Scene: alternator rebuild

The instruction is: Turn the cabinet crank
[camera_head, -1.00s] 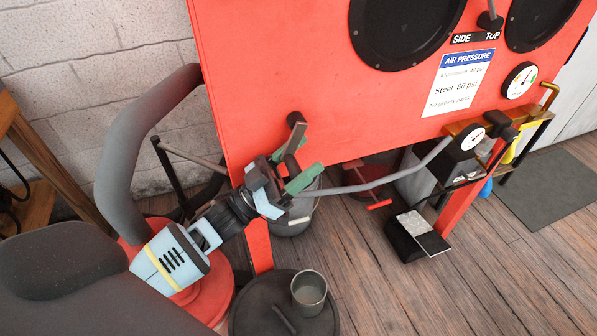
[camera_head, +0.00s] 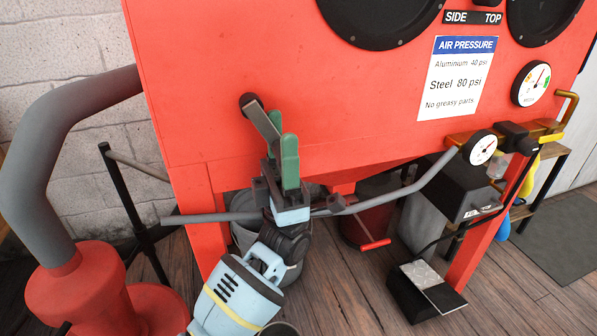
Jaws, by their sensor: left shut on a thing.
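The crank (camera_head: 262,124) sits on the lower left of the red cabinet's (camera_head: 220,60) front. Its dark hub is at the panel, and its grey arm slopes down and to the right. My left gripper (camera_head: 282,146) comes up from the bottom with its green-padded fingers pointing up. It is shut on the crank at the lower end of that arm. The gripped part is mostly hidden between the fingers. My right gripper is not in view.
A grey hose (camera_head: 400,190) runs behind my left gripper towards a pressure gauge (camera_head: 480,149). A thick grey duct (camera_head: 40,150) and a red canister (camera_head: 80,300) stand at the left. A foot pedal (camera_head: 425,285) lies on the floor at the right.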

